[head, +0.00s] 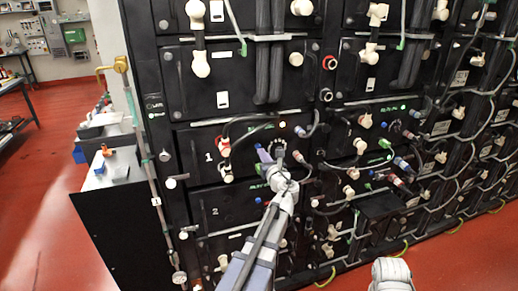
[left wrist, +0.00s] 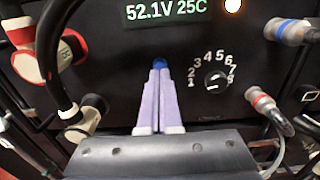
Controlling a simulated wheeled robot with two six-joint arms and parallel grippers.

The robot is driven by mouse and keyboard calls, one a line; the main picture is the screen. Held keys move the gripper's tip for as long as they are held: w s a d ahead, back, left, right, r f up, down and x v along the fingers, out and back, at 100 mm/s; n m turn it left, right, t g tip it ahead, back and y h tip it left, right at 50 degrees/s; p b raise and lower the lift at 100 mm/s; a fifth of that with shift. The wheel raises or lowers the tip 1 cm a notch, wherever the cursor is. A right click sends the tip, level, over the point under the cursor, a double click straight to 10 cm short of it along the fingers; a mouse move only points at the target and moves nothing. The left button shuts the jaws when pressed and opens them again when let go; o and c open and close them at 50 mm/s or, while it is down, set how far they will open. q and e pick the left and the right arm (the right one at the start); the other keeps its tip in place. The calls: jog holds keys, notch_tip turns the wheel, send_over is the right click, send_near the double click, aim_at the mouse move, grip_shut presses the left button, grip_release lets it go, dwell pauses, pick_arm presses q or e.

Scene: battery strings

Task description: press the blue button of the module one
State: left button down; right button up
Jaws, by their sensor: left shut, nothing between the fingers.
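Module one (head: 195,138) is a black front panel in the rack, with a white "1" on its left side. In the left wrist view its display (left wrist: 168,11) reads 52.1V 25C. The blue button (left wrist: 159,62) shows just above the fingertips, partly covered by them. My left gripper (head: 264,155) is shut and empty, its purple fingers pointing at the panel. In the left wrist view the fingertips (left wrist: 159,68) overlap the button's lower edge; I cannot tell whether they touch it. The head view does not show the button clearly.
A rotary dial (left wrist: 215,80) numbered 1 to 8 sits right of the button. Cable plugs (left wrist: 291,32) and a red-ringed connector (left wrist: 20,33) flank the fingers. Module two (head: 235,208) is below. Red floor (head: 45,200) lies open at the left.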

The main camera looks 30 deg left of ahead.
pick_arm(q)
jog(key=shift+x, duration=1.25)
jog(key=v, duration=0.8)
dwell(0.6)
dwell(0.4)
jog(key=s+d+f+n+g+h, duration=0.3)
jog(key=s+d+f+n, duration=0.2)
jog(key=d+f+n, duration=0.3)
jog(key=s+d+f+n+g+h, duration=0.4)
jog(key=s+d+f+n, duration=0.1)
jog(key=d+f+n, duration=0.25)
jog(key=s+d+f+n+g+h, duration=0.2)
jog(key=s+d+f+n, duration=0.1)
jog(key=s+d, duration=0.4)
jog(key=s+d+f+n+g+h, duration=0.2)
jog(key=s+d+f+n+h, duration=0.1)
jog(key=s+d, duration=0.4)
jog(key=d, duration=0.3)
jog(key=shift+d+f+n+g+h, duration=0.2)
jog(key=shift+d+n+g+h, duration=0.1)
jog(key=shift+n+g, duration=0.1)
